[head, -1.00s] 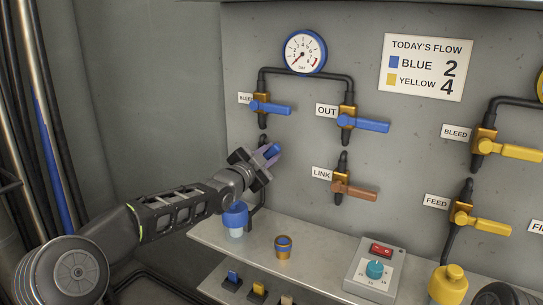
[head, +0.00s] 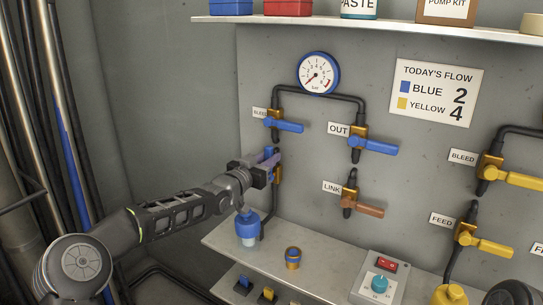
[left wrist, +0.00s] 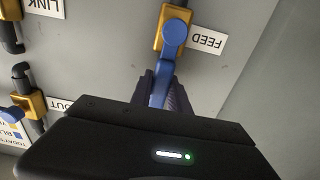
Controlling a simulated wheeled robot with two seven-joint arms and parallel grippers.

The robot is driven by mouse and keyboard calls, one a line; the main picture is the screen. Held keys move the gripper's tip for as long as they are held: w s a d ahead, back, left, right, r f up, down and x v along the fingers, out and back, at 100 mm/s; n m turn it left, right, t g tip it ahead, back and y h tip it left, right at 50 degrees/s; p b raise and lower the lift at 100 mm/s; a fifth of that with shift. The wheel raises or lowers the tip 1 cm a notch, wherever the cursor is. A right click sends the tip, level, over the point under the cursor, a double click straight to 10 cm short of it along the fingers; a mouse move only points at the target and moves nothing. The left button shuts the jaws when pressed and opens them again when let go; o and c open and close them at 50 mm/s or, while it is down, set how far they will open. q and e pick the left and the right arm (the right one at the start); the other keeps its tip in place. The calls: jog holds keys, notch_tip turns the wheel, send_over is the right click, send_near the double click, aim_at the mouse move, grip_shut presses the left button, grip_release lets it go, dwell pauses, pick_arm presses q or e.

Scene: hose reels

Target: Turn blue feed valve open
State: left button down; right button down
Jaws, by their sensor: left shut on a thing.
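The blue feed valve shows in the left wrist view with its brass body (left wrist: 172,28), beside an upside-down FEED label (left wrist: 207,40). Its blue lever (left wrist: 163,75) runs from the body down between my fingers, roughly in line with the pipe, slightly tilted. My left gripper (left wrist: 164,94) is shut on this lever. In the head view my left gripper (head: 272,167) is at the valve below the blue bleed valve (head: 284,125) and hides most of it, including its label. My right gripper does not show.
The blue out valve (head: 375,145) and orange link valve (head: 362,207) are to the right, levers sideways. The yellow valves (head: 512,180) are farther right.

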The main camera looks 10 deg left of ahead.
pick_arm(q)
jog(key=shift+a, duration=0.15)
jog(key=c, duration=1.2)
grip_release()
jog(key=shift+c, duration=0.2)
jog(key=v, duration=0.7)
jog(key=shift+s+b, duration=0.35)
jog(key=shift+b, duration=0.1)
jog(key=shift+f, duration=0.1)
